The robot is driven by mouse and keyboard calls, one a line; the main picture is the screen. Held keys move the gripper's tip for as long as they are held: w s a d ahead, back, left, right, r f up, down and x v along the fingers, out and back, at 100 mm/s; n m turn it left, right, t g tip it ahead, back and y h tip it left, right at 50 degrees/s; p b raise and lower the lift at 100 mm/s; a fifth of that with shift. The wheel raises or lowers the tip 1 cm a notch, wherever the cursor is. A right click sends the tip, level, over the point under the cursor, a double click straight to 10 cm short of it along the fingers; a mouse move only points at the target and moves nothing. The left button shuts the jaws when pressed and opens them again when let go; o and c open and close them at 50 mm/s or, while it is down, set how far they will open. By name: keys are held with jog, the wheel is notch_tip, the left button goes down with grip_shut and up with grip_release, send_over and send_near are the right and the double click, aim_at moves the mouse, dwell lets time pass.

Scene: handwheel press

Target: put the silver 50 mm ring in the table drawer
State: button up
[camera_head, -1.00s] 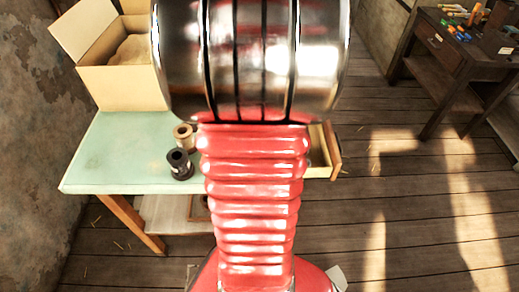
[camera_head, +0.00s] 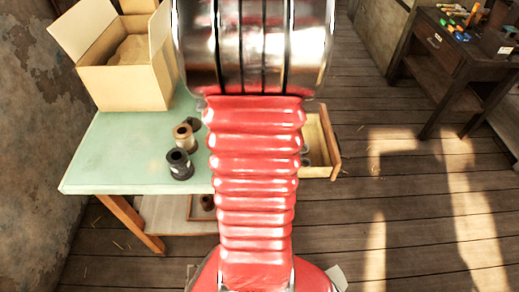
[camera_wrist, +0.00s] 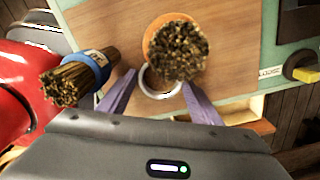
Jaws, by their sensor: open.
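In the wrist view a pale, silver-looking ring (camera_wrist: 160,96) shows between and just beyond my fingertips, over a brown board. Its far side is partly hidden by a bundle of brown stalks. Its size cannot be read. My gripper (camera_wrist: 158,80) is open, its two purple fingers on either side of the ring with nothing clamped. The table drawer (camera_head: 331,146) stands open at the table's right side in the head view, partly hidden by my arm. Its pale wood also shows at the lower right of the wrist view (camera_wrist: 252,106).
One stalk bundle (camera_wrist: 184,48) has an orange band; another (camera_wrist: 72,80) has a blue band, left of my fingers. Dark and tan spools (camera_head: 180,165) stand on the green table (camera_head: 120,150). An open cardboard box (camera_head: 125,85) stands behind. A dark workbench (camera_head: 450,70) is far right.

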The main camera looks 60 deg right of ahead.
jog(key=shift+c, duration=0.2)
jog(key=c, duration=0.9)
jog(key=shift+o, duration=0.2)
notch_tip(320, 180, up, 18)
dwell(0.3)
dwell(0.5)
